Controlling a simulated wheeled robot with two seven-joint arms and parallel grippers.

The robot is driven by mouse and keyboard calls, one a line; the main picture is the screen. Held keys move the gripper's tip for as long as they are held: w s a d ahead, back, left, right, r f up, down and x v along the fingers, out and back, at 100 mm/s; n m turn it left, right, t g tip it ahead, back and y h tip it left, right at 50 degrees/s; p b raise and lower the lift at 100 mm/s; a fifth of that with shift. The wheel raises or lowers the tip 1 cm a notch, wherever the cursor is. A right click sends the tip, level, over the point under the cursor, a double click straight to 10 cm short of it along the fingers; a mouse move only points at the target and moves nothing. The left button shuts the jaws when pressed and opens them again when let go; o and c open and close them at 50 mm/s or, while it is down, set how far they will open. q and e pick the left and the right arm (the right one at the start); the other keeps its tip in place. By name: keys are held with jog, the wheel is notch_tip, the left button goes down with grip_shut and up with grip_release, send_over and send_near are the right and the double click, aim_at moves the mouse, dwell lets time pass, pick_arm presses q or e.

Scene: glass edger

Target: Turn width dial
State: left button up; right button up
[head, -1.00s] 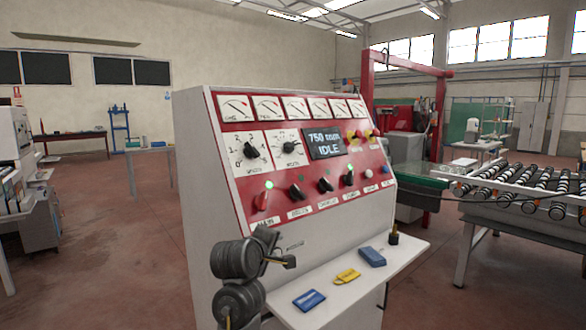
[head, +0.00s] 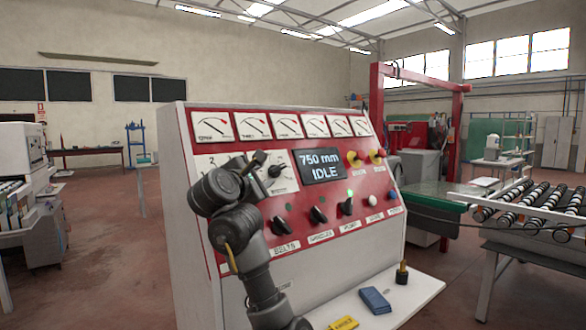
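The red and white control panel (head: 330,226) stands before me. The black width dial (head: 275,171) sits on the right of two white scale plates (head: 285,185), below the row of gauges. Its pointer is up and right. The display (head: 321,166) reads "750 mm" and "IDLE". My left gripper (head: 257,160) is in front of the plates, just left of the width dial. I cannot tell whether it touches the dial or whether its small fingers are open. My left arm hides most of the speed dial's plate. My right gripper is not in view.
The white shelf (head: 415,291) below holds a blue item (head: 375,300), a yellow item (head: 344,323) and a dark knob with a brass top (head: 402,273). A roller conveyor (head: 530,200) stands at right.

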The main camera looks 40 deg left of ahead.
aim_at(278, 168)
pick_arm(q)
jog(key=p+x, duration=0.1)
jog(key=x, duration=0.5)
jog(key=p+x, duration=0.1)
jog(key=x, duration=0.2)
jog(key=shift+r+p, duration=0.25)
jog(key=shift+p, duration=0.1)
jog(key=shift+w+a+f, duration=0.1)
jog(key=shift+w+a, duration=0.1)
jog(key=shift+w, duration=0.5)
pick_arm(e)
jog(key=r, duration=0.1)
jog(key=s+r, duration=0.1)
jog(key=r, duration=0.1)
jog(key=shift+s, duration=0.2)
pick_arm(q)
grip_shut()
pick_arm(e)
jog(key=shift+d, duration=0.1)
